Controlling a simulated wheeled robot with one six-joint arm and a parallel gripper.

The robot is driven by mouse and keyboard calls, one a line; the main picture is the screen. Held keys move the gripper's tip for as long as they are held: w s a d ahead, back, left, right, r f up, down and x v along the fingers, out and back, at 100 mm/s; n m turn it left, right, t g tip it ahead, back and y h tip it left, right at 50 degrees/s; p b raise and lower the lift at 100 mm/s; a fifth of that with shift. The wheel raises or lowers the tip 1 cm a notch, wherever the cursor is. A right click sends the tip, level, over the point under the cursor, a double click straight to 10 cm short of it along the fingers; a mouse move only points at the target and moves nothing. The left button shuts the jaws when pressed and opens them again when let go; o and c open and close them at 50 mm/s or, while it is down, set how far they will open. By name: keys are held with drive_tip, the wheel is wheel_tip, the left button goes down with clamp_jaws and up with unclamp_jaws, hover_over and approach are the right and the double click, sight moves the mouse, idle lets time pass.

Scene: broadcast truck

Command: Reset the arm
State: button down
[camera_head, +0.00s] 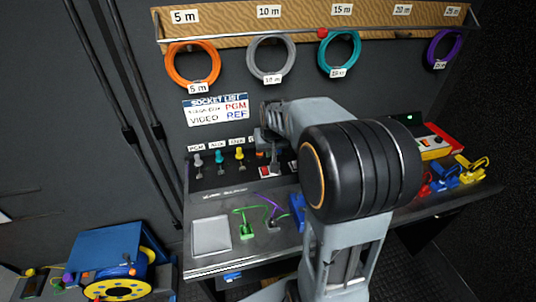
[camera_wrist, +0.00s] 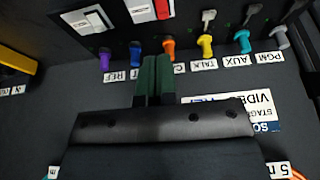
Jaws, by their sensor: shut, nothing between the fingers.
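My gripper (camera_wrist: 153,62) shows in the wrist view with its two dark green fingers together and nothing between them. The fingers point towards the socket panel's row of coloured plugs, close to an orange plug (camera_wrist: 168,49) and a blue plug (camera_wrist: 136,52). I cannot tell whether they touch anything. In the head view my arm reaches up and bends left over the desk, and its end is in front of the panel. The thick black joint of my arm hides part of the desk and panel.
Orange (camera_head: 192,82), grey (camera_head: 251,62), teal (camera_head: 325,62) and purple (camera_head: 430,50) cable coils hang on a wooden board (camera_head: 230,28). A socket list sign (camera_head: 216,110) is below. A blue cable reel (camera_head: 105,250) stands lower left. Connectors (camera_head: 445,177) lie on the right of the desk (camera_head: 270,243).

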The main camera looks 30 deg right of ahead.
drive_tip(key=shift+s+r, duration=0.25)
drive_tip(key=shift+r, duration=0.2)
idle(0.3)
drive_tip(key=s+a+n, duration=0.1)
drive_tip(key=s+a, duration=0.4)
drive_tip(key=s, duration=0.3)
drive_tip(key=s+a+r+n, duration=0.1)
drive_tip(key=s+a, duration=0.4)
drive_tip(key=s, duration=0.4)
drive_tip(key=shift+y, duration=0.4)
